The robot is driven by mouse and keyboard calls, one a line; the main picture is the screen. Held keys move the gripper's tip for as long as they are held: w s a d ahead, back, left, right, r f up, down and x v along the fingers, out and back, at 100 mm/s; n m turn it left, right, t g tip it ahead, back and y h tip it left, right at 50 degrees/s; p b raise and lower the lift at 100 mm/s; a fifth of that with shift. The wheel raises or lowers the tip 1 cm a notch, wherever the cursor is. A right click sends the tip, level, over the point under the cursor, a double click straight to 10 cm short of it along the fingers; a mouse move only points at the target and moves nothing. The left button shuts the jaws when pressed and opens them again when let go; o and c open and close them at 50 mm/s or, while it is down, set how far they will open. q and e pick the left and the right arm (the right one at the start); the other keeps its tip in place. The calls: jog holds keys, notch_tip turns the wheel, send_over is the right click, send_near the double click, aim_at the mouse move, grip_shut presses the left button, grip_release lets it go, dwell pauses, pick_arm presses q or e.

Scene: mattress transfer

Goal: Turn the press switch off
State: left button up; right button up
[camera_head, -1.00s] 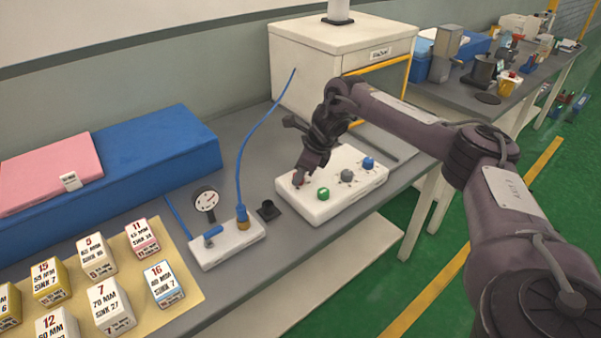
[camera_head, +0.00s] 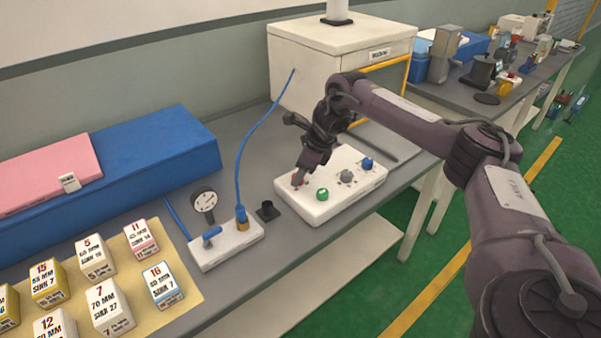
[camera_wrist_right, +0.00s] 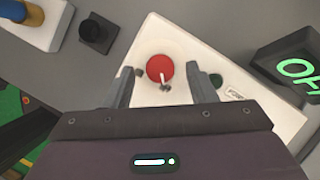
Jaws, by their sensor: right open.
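A white control box (camera_head: 330,199) sits on the grey bench, with a green button (camera_head: 322,194), a grey knob (camera_head: 347,176) and a blue knob (camera_head: 367,164) on top. My right gripper (camera_head: 298,184) is low over the box's left end, where a red part shows beside its fingers. In the right wrist view the open fingers (camera_wrist_right: 162,82) stand either side of a round red button (camera_wrist_right: 160,68), apart from it. Which part is the press switch is not labelled. My left gripper is out of view.
A white valve block (camera_head: 228,245) with a gauge (camera_head: 204,201) and a blue hose stands left of the box. A white press cabinet (camera_head: 340,60) stands behind. A dark display with green glowing letters (camera_wrist_right: 300,70) shows in the wrist view.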

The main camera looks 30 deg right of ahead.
jog(key=v, duration=0.7)
jog(key=shift+b, duration=0.45)
